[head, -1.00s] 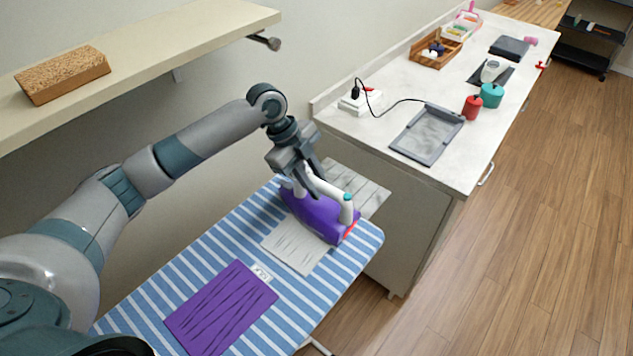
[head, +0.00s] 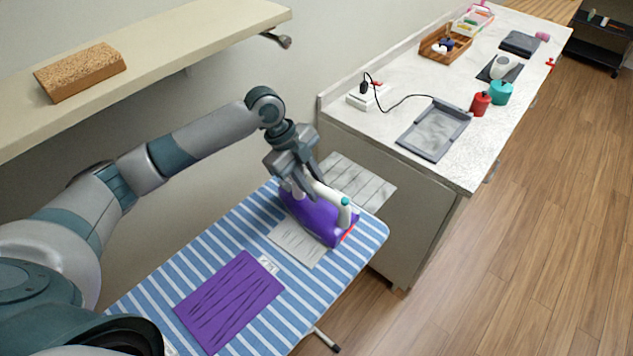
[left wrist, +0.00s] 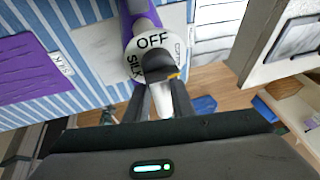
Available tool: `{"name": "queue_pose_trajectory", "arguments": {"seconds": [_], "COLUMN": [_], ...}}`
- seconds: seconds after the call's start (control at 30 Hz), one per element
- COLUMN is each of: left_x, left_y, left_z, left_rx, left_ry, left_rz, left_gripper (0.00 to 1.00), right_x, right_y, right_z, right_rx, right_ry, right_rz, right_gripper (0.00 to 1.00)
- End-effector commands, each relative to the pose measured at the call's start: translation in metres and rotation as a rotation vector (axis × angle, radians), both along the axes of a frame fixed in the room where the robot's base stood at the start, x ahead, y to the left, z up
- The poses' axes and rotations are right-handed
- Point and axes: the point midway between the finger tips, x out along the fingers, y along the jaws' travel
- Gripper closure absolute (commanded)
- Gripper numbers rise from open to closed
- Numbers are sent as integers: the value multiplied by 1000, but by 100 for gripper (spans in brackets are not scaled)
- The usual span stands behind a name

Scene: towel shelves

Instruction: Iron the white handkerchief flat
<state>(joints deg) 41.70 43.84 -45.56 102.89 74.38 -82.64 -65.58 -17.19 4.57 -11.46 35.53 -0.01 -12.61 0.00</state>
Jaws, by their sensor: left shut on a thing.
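A purple and white iron (head: 322,217) sits at the far end of the blue-striped ironing board (head: 345,262). My left gripper (head: 313,192) is shut on the iron's white handle. The white handkerchief (head: 298,243), with dark crease lines, lies on the board partly under or beside the iron, which hides some of it. In the left wrist view the iron's dial (left wrist: 152,50) shows the words OFF and SILK near my fingers. A creased purple cloth (head: 230,303) with a small label (head: 268,264) lies nearer on the board. My right gripper is not in view.
A creased whitish slatted surface (head: 358,182) shows beyond the board. The counter (head: 455,165) at right holds a grey tray (head: 434,130), a power strip (head: 367,96) and a red bottle (head: 480,103). A wall shelf (head: 190,45) with a cork block (head: 80,71) hangs above left.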

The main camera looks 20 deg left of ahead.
Motion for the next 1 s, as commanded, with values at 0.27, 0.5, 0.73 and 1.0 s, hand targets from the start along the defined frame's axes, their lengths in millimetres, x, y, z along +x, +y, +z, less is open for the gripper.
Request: {"name": "queue_pose_trajectory", "arguments": {"seconds": [0.27,0.5,0.73,1.0], "left_x": [0,-4,-13,-24], "left_y": [0,1,4,6], "left_z": [1,1,2,2], "left_rx": [-1,-1,0,-1], "left_ry": [-1,-1,-1,-1], "left_rz": [-1,-1,0,-1], "left_gripper": [99,99,99,99], "right_x": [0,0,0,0], "right_y": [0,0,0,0], "right_z": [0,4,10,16], "right_rx": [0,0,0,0], "right_ry": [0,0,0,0], "right_rz": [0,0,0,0], "right_gripper": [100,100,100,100]}}
